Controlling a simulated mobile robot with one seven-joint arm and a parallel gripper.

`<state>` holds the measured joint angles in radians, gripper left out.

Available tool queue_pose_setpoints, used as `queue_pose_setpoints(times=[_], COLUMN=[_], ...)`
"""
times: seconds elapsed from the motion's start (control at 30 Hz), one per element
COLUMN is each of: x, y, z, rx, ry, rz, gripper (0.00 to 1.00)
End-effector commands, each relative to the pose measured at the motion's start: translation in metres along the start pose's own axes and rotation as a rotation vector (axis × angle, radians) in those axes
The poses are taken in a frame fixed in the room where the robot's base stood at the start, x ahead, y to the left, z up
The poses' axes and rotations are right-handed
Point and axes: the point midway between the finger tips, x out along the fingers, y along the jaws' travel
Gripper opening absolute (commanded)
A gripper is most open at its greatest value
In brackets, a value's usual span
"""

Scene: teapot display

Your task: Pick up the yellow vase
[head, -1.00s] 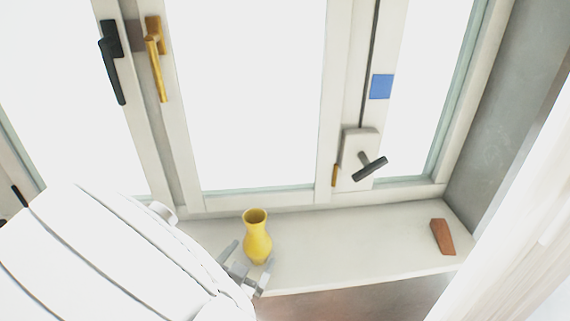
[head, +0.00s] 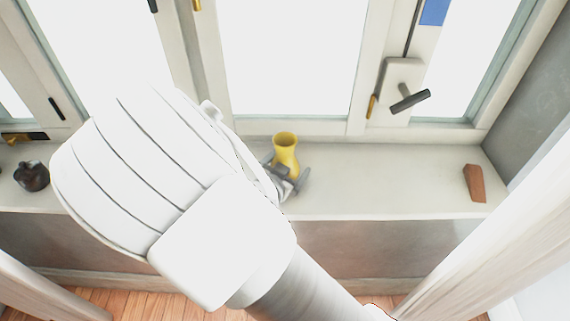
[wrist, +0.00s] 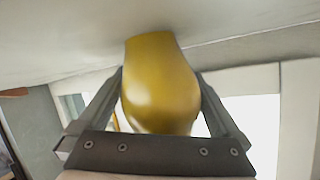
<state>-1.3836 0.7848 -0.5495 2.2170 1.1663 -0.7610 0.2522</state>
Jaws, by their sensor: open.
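The yellow vase (head: 286,150) stands upright on the white window sill (head: 400,185), its lower part hidden behind my gripper in the head view. My gripper (head: 287,178) is at the vase's near side, with a finger on either side of it. In the wrist view the vase (wrist: 161,85) fills the space between the two fingers of my gripper (wrist: 160,100). The fingers are open around the vase's body. Whether either finger touches it I cannot tell.
A reddish-brown wedge (head: 474,183) lies on the sill at the right. A dark round pot (head: 32,176) stands at the far left. A window with a dark handle (head: 410,100) rises behind the sill. The sill between vase and wedge is clear.

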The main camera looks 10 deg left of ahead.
Motion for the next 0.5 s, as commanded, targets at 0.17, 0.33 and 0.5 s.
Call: queue_pose_setpoints(times=[0.17, 0.33, 0.5], x=[-0.0004, -0.0006, -0.0006], y=[-0.0001, -0.0001, -0.0001], z=[0.0001, 0.0002, 0.0003], rx=[0.0, 0.0, 0.0], ry=[0.0, -0.001, -0.001], rz=[0.0, 0.0, 0.0], gripper=[0.71, 0.41, 0.1])
